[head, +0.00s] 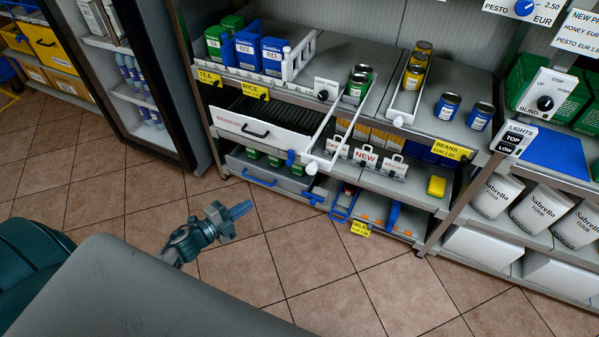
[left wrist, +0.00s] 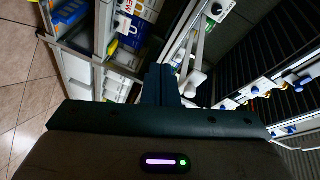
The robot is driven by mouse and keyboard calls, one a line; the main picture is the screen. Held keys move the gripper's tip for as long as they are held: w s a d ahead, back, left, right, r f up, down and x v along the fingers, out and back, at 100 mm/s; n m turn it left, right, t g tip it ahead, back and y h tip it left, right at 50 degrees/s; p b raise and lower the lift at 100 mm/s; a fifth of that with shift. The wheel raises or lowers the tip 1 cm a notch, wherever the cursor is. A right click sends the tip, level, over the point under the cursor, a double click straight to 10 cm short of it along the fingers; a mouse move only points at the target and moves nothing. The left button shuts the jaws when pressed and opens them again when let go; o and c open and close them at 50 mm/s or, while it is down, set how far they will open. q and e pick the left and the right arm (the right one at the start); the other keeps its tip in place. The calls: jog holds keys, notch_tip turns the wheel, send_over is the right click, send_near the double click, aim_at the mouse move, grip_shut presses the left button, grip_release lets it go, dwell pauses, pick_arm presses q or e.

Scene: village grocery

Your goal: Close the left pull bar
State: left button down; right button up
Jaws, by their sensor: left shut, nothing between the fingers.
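The left pull bar (head: 329,139) is a white narrow frame with a round knob (head: 311,169) at its front end. It sticks out past the shelf's front edge, beside the rice drawer. A second white bar (head: 405,87) lies further right on the shelf, its knob near the front edge. My left gripper (head: 241,209) is shut and empty, in the air over the floor, left of and apart from the left bar's knob. In the left wrist view, my shut fingers (left wrist: 161,84) show beside a white bar with a pale knob (left wrist: 194,79). My right gripper is not in view.
A white-fronted drawer (head: 265,131) with a black handle stands left of the bar. Cans (head: 355,85) and rice boxes (head: 273,57) stand on the shelf. Lower shelves hold blue-edged trays (head: 345,203). A fridge (head: 135,85) stands left. Tiled floor in front is clear.

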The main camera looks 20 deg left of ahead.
pick_arm(q)
jog(key=s+d+r+m+g+h, duration=0.25)
jog(key=d+r+m+h, duration=0.35)
jog(key=r+m, duration=0.4)
jog(key=shift+n+g, duration=0.25)
jog(key=shift+n, duration=0.35)
jog(key=p+x, duration=0.1)
jog(key=x, duration=0.3)
jog(key=w+a+p+x, duration=0.1)
jog(key=p+x, duration=0.1)
jog(key=x, duration=0.2)
jog(key=w+a+r+p+x, duration=0.1)
jog(key=p+x, duration=0.1)
jog(key=x, duration=0.3)
jog(key=shift+w, duration=0.1)
jog(key=shift+d, duration=0.1)
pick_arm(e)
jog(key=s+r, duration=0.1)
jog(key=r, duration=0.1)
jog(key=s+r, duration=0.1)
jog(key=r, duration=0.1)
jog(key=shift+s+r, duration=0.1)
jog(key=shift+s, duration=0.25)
